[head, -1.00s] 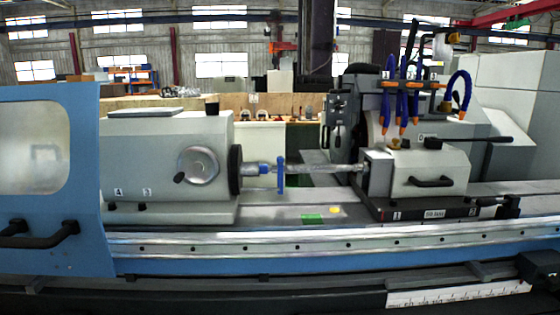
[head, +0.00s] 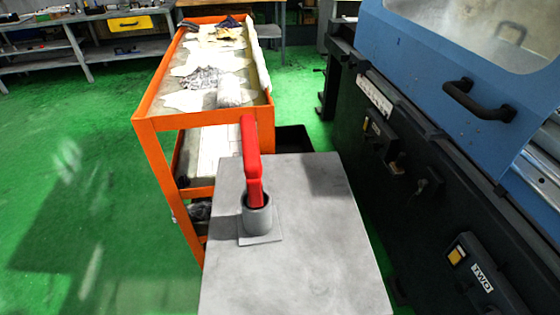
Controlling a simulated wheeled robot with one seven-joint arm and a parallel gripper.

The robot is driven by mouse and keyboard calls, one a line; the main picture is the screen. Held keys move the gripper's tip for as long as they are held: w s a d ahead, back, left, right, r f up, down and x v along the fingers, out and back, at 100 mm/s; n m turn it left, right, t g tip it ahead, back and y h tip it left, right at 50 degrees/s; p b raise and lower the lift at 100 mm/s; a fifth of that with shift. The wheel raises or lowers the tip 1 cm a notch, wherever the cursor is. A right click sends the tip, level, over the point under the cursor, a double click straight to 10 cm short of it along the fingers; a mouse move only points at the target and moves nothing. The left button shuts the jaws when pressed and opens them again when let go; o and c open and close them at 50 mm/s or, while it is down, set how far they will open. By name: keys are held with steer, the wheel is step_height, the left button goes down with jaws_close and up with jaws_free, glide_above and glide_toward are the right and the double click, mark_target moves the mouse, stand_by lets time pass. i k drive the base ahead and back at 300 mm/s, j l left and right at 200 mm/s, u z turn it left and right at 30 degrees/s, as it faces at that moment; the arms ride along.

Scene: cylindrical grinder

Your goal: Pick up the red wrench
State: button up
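The red wrench (head: 251,160) stands nearly upright in a grey cylindrical holder (head: 257,217) in the head view. The holder has a square base plate and sits on a grey tabletop (head: 300,270). The lower end of the wrench is hidden inside the holder. The wrench's upper end overlaps the orange cart behind it in the picture. My gripper is not in this view.
An orange cart (head: 190,122) with rags on top stands behind the table. The blue and black grinder (head: 440,70) with a black handle (head: 478,101) runs along the right. Green floor (head: 90,190) is open at the left. Workbenches (head: 90,45) stand at the back left.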

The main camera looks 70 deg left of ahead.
mark_target(253, 168)
steer(key=u, duration=1.65)
steer(key=l+u, duration=0.35)
steer(key=l, duration=0.4)
steer(key=l+u, duration=0.35)
steer(key=l, duration=0.45)
